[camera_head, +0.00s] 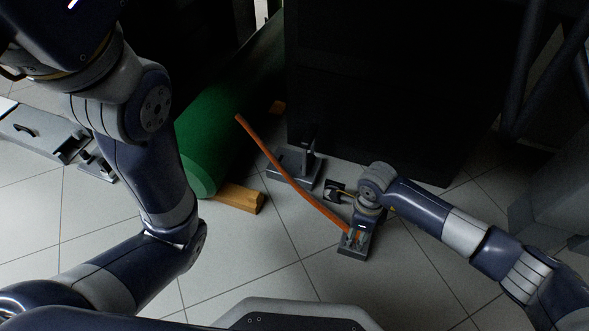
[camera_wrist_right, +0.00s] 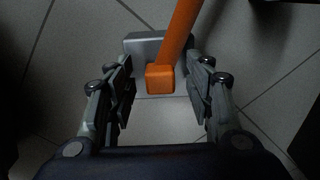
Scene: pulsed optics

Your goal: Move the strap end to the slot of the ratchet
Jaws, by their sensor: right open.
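The orange strap (camera_head: 290,178) runs slantwise from beside the green cylinder down to the right. Its square lower end (camera_wrist_right: 160,78) lies between the fingers of my right gripper (camera_wrist_right: 160,92) in the right wrist view, with gaps on both sides. My right gripper (camera_head: 355,236) is open around the strap end and not closed on it. A grey block (camera_wrist_right: 142,47) shows behind the strap end. A grey bracket with an upright part (camera_head: 305,150) stands on the floor behind the strap. I cannot tell which part is the ratchet, and no slot is distinguishable. My left gripper is out of view.
A large green cylinder (camera_head: 208,142) rests on wooden chocks (camera_head: 240,199) left of the strap. A large black cabinet (camera_head: 400,85) stands behind my right arm. Grey cases (camera_head: 40,132) lie at the far left. The tiled floor (camera_head: 260,250) in front is clear.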

